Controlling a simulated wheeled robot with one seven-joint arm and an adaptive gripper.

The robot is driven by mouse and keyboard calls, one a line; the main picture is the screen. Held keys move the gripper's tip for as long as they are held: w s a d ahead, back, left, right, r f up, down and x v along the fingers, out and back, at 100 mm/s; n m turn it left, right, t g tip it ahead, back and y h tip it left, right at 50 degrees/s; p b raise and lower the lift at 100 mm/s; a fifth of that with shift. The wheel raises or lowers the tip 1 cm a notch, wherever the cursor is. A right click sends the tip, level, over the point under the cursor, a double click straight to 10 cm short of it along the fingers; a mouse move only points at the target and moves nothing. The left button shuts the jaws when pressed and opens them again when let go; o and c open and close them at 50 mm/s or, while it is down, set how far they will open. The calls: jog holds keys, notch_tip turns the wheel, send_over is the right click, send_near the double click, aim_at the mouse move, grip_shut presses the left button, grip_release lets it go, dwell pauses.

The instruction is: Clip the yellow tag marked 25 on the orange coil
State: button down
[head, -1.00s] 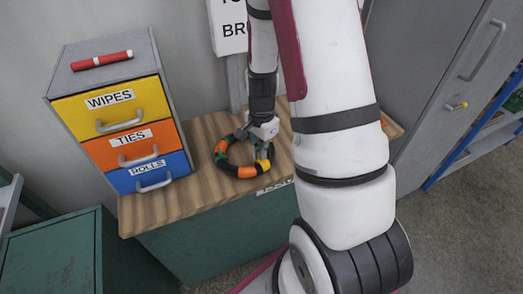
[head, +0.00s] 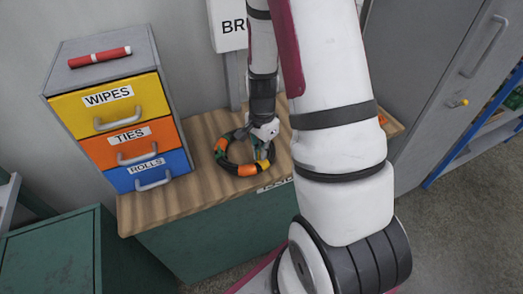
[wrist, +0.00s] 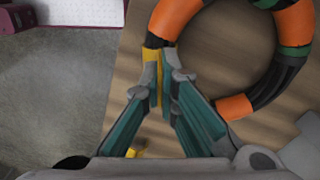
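The coil (head: 247,170), banded orange, black and green, lies on the wooden bench top beside the drawer unit. In the wrist view the coil (wrist: 237,107) fills the upper right. My gripper (wrist: 161,82) has its fingertips closed together on a thin yellow tag (wrist: 153,55). The tag's upper end meets the coil's near left part; I cannot tell whether it is around the coil or only touching it. In the head view my gripper (head: 265,148) reaches down at the coil's right side, with yellow showing at its tips. No number on the tag is legible.
A drawer unit (head: 110,120) labelled WIPES, TIES and ROLLS stands on the bench (head: 210,200) to the left, with a red marker (head: 100,56) on top. A small orange thing (head: 383,120) lies at the bench's right. A grey cabinet (head: 425,80) stands at right.

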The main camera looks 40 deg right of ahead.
jog(key=c, duration=1.7)
grip_release()
jog(key=shift+r, duration=0.15)
notch_tip(320, 180, up, 12)
jog(key=s+a+r+n+t, duration=0.3)
jog(key=a+r+n, duration=0.55)
jog(key=r, duration=0.35)
jog(key=s+a+r+n+t, duration=0.1)
jog(key=s+a+r+n, duration=0.1)
jog(key=s+n, duration=0.1)
jog(key=s+a+r+n, duration=0.3)
jog(key=s+a+r+n+t, duration=0.1)
jog(key=s+a+r+n, duration=0.1)
jog(key=s+r+n, duration=0.1)
jog(key=shift+s+a+t, duration=0.25)
jog(key=shift+s+t, duration=0.05)
jog(key=shift+s, duration=0.1)
